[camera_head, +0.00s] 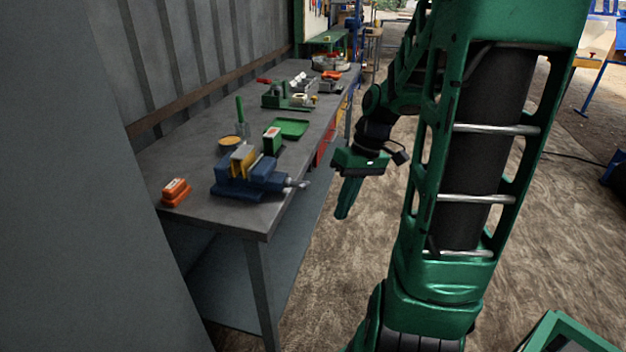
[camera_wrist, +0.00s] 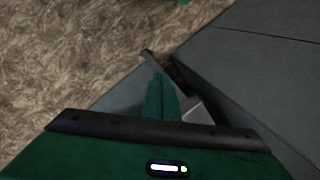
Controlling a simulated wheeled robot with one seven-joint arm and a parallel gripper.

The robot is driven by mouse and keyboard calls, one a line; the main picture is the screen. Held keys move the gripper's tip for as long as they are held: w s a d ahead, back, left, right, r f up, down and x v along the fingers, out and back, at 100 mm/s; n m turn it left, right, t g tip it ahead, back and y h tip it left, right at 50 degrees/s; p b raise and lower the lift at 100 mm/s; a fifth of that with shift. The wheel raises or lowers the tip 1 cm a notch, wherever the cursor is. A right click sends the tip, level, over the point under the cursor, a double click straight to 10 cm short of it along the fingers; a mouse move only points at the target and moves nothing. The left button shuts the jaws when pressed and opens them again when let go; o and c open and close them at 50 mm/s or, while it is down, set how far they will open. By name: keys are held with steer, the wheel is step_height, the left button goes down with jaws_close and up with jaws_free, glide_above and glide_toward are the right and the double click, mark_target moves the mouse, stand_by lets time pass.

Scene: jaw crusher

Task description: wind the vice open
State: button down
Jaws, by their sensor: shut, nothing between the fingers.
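The blue vice (camera_head: 246,175) stands on the near part of the workbench. A yellowish block (camera_head: 243,159) shows at its jaws; I cannot tell if it is clamped. The vice's screw end and handle (camera_head: 296,184) point right, out over the bench's front edge. My gripper (camera_head: 346,205) is to the right of the vice, apart from it, beyond the bench edge over the floor, fingers pointing down. In the wrist view my gripper's fingers (camera_wrist: 160,95) are together with nothing between them. The vice cannot be made out in the wrist view.
The grey workbench (camera_head: 215,214) runs along a corrugated wall. An orange box (camera_head: 175,192) lies left of the vice. A green tray (camera_head: 290,127), a green-and-white box (camera_head: 272,140) and a yellow round tin (camera_head: 231,141) lie behind it.

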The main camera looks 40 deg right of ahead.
steer(key=w+d+n+t+y, duration=0.3)
steer(key=w+d+t+y, duration=0.1)
steer(key=w, duration=0.3)
steer(key=d+r+n+t+y, duration=0.2)
steer(key=d+r+t+y, duration=0.1)
steer(key=d+r+t, duration=0.3)
steer(key=g, duration=0.1)
glide_toward(296, 184)
step_height(296, 184, up, 3)
steer(key=w+a, duration=0.1)
steer(key=shift+w+a+f, duration=0.2)
steer(key=shift+a+f, duration=0.55)
steer(key=shift+w+a+f, duration=0.15)
steer(key=shift+a+f, duration=0.55)
steer(key=shift+f, duration=0.1)
steer(key=shift+d, duration=0.1)
